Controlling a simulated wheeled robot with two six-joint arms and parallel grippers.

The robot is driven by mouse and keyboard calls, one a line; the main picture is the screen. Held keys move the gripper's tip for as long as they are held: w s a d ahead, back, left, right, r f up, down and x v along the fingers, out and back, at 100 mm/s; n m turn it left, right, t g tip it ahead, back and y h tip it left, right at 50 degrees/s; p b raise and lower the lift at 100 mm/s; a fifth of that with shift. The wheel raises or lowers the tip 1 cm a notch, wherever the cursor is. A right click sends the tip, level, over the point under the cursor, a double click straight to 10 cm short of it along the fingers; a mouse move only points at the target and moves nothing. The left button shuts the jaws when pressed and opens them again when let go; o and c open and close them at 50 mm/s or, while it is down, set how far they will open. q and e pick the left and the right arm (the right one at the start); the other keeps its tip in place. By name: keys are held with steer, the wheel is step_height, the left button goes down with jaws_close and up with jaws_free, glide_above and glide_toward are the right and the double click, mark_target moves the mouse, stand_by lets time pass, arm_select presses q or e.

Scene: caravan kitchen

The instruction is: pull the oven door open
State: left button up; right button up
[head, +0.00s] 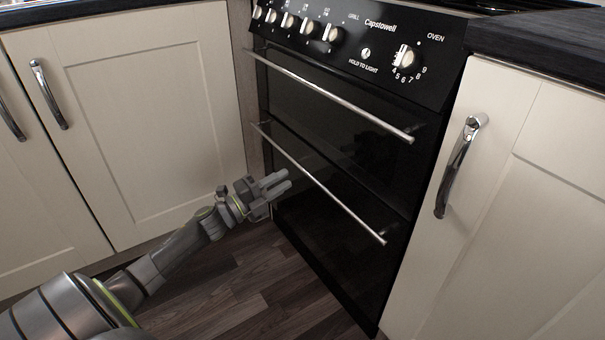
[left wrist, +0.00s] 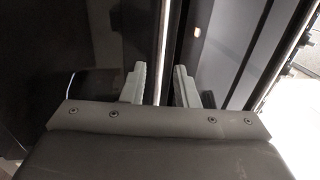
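The black oven (head: 340,220) has two glass doors, each with a long silver bar handle. The lower door is shut, and its handle (head: 325,190) slopes down to the right in the head view. My left gripper (head: 284,180) is just to the left of this lower handle, its fingers pointing at it. In the left wrist view the gripper (left wrist: 160,84) is open, and the bright bar (left wrist: 163,50) lines up between its two fingers with a gap on each side. I cannot tell whether the bar is fully between the fingertips. My right gripper is not in view.
The upper door's handle (head: 340,98) runs above, under the knob panel (head: 345,42). Cream cupboards with chrome handles stand left (head: 150,120) and right (head: 530,200) of the oven. The wooden floor (head: 245,290) in front is clear apart from my arm.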

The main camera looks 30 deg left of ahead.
mark_target(302, 167)
arm_select(q)
steer(key=x, duration=0.7)
jaws_close()
